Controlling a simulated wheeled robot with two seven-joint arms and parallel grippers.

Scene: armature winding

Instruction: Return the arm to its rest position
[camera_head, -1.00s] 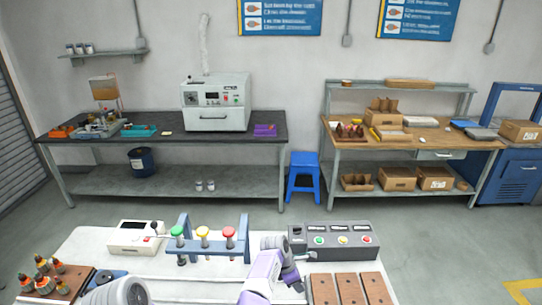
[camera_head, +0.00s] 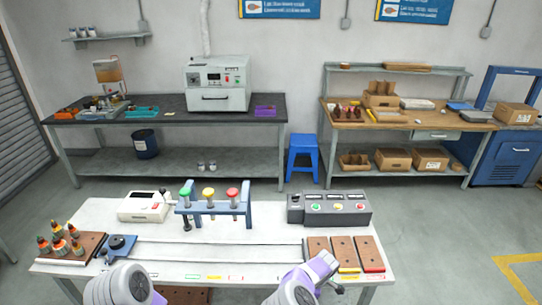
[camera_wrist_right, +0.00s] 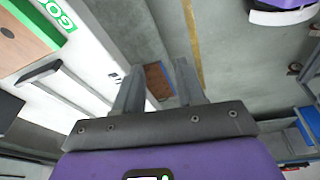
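My right gripper (camera_wrist_right: 158,85) is open in the right wrist view, with its two grey fingers apart. No held object shows between them; grey floor and a distant brown panel show through the gap. In the head view my right arm (camera_head: 298,284) is low, at the front edge of the white table (camera_head: 265,231), and its fingers are too small to read there. My left arm (camera_head: 118,286) is at the bottom left, and its gripper is out of the picture.
On the table stand a rack with green, yellow and red knobs (camera_head: 212,209), a white meter (camera_head: 145,206), a control box (camera_head: 337,208), brown plates (camera_head: 343,253) and several armatures on a board (camera_head: 88,247). The middle is clear.

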